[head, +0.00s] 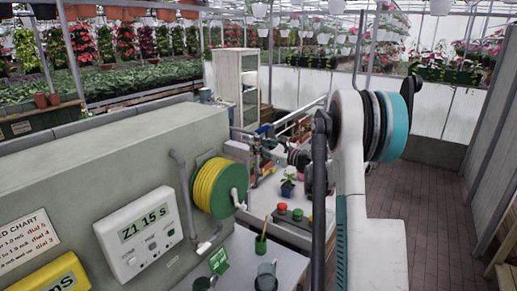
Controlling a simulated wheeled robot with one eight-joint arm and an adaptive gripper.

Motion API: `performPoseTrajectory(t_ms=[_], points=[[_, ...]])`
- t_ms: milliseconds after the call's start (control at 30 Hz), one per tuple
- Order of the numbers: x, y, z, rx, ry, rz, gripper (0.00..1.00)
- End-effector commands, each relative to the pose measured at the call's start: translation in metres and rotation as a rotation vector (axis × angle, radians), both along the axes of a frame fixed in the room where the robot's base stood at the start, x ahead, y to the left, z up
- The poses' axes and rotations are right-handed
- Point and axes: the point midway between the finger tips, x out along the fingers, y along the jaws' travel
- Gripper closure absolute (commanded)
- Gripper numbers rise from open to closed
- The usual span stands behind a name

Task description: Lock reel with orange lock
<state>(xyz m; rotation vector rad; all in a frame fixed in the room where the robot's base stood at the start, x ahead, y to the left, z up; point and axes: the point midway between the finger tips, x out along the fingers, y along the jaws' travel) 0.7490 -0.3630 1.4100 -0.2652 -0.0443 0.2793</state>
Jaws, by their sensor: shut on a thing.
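The reel (217,187), wound with yellow hose and with a green round side plate, is mounted on the right end of the grey-green wall. A white crank handle (237,199) sticks out from its green face. My gripper (250,146) is small and dark in the picture, above and right of the reel and apart from it. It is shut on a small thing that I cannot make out. I cannot clearly pick out the orange lock.
A white timer box (138,232) and a yellow box (50,276) are on the wall. Below the reel, a grey bench holds a green cup (261,244), a green sign (219,260) and mugs. A table behind carries a potted plant (288,187) and red and green buttons.

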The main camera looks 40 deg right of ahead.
Motion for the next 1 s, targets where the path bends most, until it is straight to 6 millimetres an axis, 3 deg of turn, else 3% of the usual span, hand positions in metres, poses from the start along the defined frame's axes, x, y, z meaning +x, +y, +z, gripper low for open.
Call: performPoseTrajectory(t_ms=[1000], points=[[-0.013, 0.033, -0.027, -0.872, -0.318, -0.005, 1.0]])
